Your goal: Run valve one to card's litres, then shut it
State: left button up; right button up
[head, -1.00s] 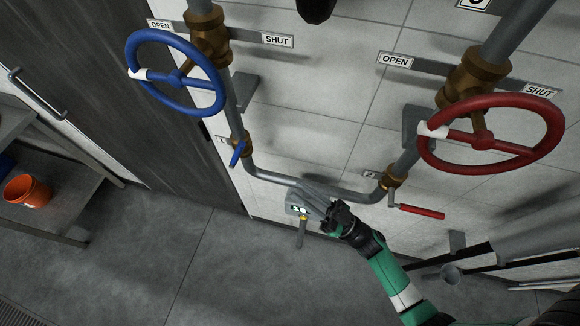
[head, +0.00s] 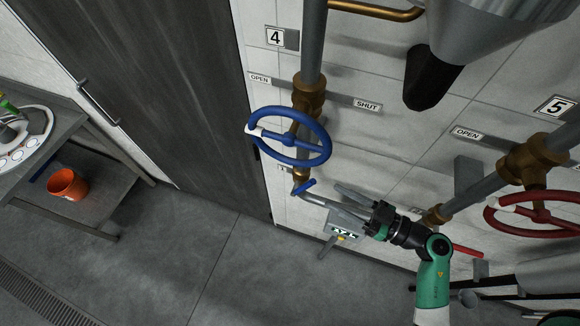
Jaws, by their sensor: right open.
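A blue handwheel (head: 321,149) with a white mark at its left sits on a brass valve, between OPEN (head: 259,79) and SHUT (head: 367,105) plates. Below it is a small blue lever (head: 305,187) on the pipe, beside a small tag too small to read surely. My right gripper (head: 333,203) is open and empty, right of and below the blue lever, in front of the pipe. No card with litres is identifiable. My left gripper is out of view.
A red handwheel (head: 546,233) and red lever (head: 466,251) are at the right. Plates read 4 (head: 275,37) and 5 (head: 555,106). A shelf with an orange bucket (head: 68,186) stands left; the middle floor is clear.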

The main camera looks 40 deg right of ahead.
jog(key=x, duration=1.1)
jog(key=shift+w+a+f, duration=0.1)
jog(key=shift+w+a, duration=0.05)
jog(key=shift+w, duration=0.2)
jog(key=shift+c, duration=0.2)
grip_shut()
dwell(0.7)
